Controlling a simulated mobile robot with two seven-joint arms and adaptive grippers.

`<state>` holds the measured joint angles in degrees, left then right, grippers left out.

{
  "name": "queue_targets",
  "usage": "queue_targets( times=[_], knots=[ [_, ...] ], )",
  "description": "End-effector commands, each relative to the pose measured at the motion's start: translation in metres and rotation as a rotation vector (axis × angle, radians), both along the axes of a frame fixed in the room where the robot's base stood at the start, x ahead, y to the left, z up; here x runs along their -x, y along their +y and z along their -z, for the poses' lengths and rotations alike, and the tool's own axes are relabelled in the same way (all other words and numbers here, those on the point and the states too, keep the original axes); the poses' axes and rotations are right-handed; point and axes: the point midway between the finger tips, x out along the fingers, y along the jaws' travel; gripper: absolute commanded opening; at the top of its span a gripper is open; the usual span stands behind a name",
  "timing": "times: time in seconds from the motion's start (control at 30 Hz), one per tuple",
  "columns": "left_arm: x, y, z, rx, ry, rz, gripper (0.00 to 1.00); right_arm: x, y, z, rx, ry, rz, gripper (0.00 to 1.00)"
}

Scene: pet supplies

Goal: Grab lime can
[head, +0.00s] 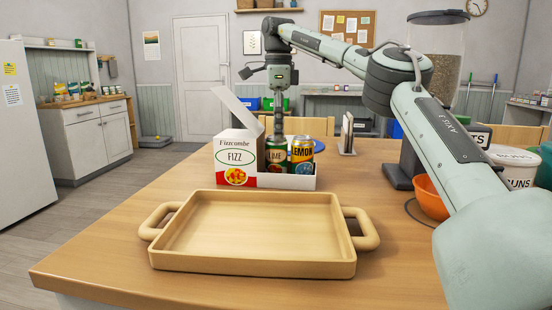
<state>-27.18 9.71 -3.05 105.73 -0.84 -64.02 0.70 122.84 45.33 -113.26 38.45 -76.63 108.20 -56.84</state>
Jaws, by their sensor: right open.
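The lime can (276,157), green with partly hidden lettering, stands upright in an open white and red Fizzcombe Fizz box (236,158) on the table. A yellow lemon can (302,152) stands right beside it on the right. My right gripper (278,137) points straight down at the top of the lime can with its jaws open. Its fingertips overlap the can's top in this view; I cannot tell whether they touch it. My left gripper is not in view.
An empty wooden tray (255,262) with two handles lies in front of the box. An orange bowl (430,198), a white buns tub (513,166) and a tall dispenser (443,55) stand to the right. The table's left side is clear.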

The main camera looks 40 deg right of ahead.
Motion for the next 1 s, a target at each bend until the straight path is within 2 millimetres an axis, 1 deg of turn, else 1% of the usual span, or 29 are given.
queue_targets(
  times=[0.03,0.17,0.4,0.53,0.77,1.0],
  knots=[
    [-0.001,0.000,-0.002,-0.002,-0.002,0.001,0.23,0.000,0.000,0.009,0.000,0.001,-0.002,0.73],
    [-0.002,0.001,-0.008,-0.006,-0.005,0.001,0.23,-0.001,0.000,0.023,0.001,0.002,0.000,0.73],
    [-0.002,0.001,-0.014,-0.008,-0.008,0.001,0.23,-0.007,0.003,0.058,0.000,0.003,-0.001,0.73],
    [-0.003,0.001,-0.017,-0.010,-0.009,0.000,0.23,-0.007,0.003,0.066,0.001,0.001,0.000,0.73],
    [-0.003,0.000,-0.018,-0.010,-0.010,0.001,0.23,-0.007,0.003,0.067,0.000,0.000,0.000,0.73],
    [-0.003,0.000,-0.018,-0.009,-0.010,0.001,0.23,-0.007,0.003,0.067,0.000,0.000,0.000,0.44]
  ],
)
